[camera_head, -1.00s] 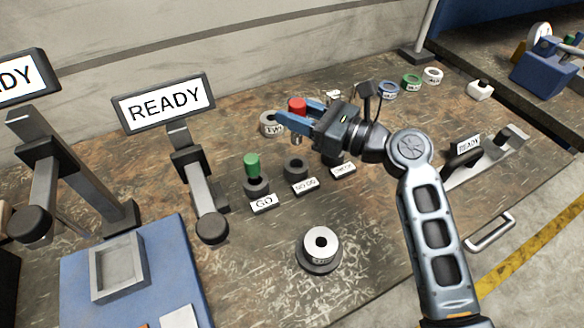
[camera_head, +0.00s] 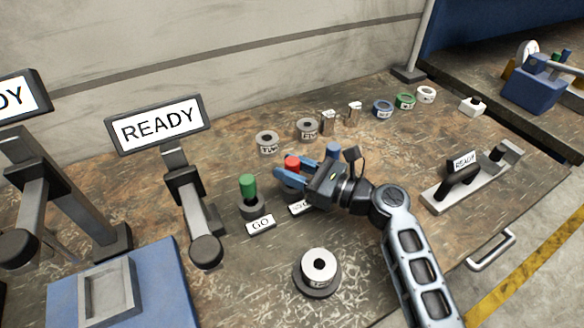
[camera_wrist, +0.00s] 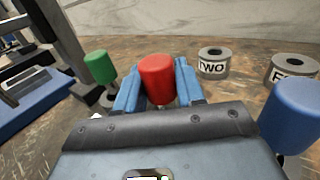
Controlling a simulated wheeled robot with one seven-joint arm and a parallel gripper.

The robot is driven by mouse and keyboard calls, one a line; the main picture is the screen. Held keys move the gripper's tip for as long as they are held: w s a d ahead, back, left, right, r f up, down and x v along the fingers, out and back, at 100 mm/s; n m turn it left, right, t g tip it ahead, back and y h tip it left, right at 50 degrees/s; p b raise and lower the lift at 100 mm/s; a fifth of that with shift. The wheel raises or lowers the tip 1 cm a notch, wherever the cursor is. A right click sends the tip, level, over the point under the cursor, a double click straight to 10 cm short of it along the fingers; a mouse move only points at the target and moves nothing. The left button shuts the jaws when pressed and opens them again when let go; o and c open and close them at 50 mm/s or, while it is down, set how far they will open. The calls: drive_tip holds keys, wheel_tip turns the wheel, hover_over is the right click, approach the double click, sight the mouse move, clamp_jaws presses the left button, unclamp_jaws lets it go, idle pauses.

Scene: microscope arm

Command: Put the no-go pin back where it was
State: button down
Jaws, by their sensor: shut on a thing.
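The no-go pin (camera_head: 292,162) has a red cap. My gripper (camera_head: 284,178) is shut on it, with blue fingers on both sides of the cap. In the wrist view the red cap (camera_wrist: 157,80) stands upright between the fingers (camera_wrist: 160,92). The no-go label (camera_head: 299,207) is partly covered by my gripper. The pin is at the no-go holder's place, between the green and blue pins, its cap roughly in line with theirs. The holder and the pin's lower end are hidden, so I cannot tell whether it is seated.
The green go pin (camera_head: 248,186) stands in its holder left of my gripper, with the GO label (camera_head: 261,225) in front. A blue-capped pin (camera_head: 333,152) is close behind my gripper. Grey rings (camera_head: 267,142) stand behind. A round white-topped part (camera_head: 319,267) stands in front.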

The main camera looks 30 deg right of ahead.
drive_tip(key=shift+f, duration=0.15)
drive_tip(key=c, duration=0.7)
unclamp_jaws()
drive_tip(key=shift+r, duration=0.25)
drive_tip(key=b+v, duration=0.1)
drive_tip(key=v, duration=1.1)
